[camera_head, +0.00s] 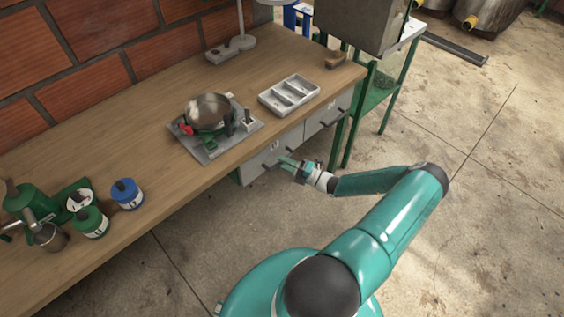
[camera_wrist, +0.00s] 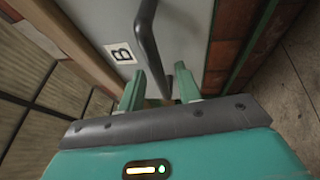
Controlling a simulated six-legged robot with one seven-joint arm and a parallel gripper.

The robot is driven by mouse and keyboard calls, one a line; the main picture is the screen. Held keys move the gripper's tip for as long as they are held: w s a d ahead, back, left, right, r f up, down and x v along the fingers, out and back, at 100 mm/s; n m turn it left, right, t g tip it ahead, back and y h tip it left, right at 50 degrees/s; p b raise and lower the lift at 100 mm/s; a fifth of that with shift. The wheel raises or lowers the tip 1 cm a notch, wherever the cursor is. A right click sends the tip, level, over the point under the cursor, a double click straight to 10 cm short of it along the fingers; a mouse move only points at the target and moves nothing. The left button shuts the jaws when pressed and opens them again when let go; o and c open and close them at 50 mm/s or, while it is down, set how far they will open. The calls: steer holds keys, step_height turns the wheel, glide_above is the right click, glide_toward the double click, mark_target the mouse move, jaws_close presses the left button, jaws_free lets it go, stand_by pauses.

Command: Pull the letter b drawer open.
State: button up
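The letter b drawer (camera_head: 262,163) is the left of two grey drawers under the workbench. Its front looks about flush with the bench, so it appears closed. In the wrist view its grey front (camera_wrist: 190,22) carries a white label with a black B (camera_wrist: 121,53). Its dark bar handle (camera_wrist: 147,40) reaches down between my fingers. My gripper (camera_wrist: 160,75) is at this handle, fingers apart on either side; whether either finger touches it is unclear. In the head view my gripper (camera_head: 287,161) is just in front of the drawer.
A second grey drawer (camera_head: 327,114) with a handle is to the right. The wooden bench top (camera_head: 150,165) carries a grey tray (camera_head: 290,95), a device with a metal bowl (camera_head: 208,110) and several tins. Bare concrete floor (camera_head: 470,230) lies in front.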

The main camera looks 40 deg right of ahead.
steer(key=shift+w+a+r, duration=0.1)
steer(key=shift+w+a, duration=0.1)
steer(key=shift+w, duration=0.3)
jaws_close()
steer(key=s, duration=2.3)
steer(key=shift+s+d, duration=0.25)
steer(key=shift+d, duration=0.15)
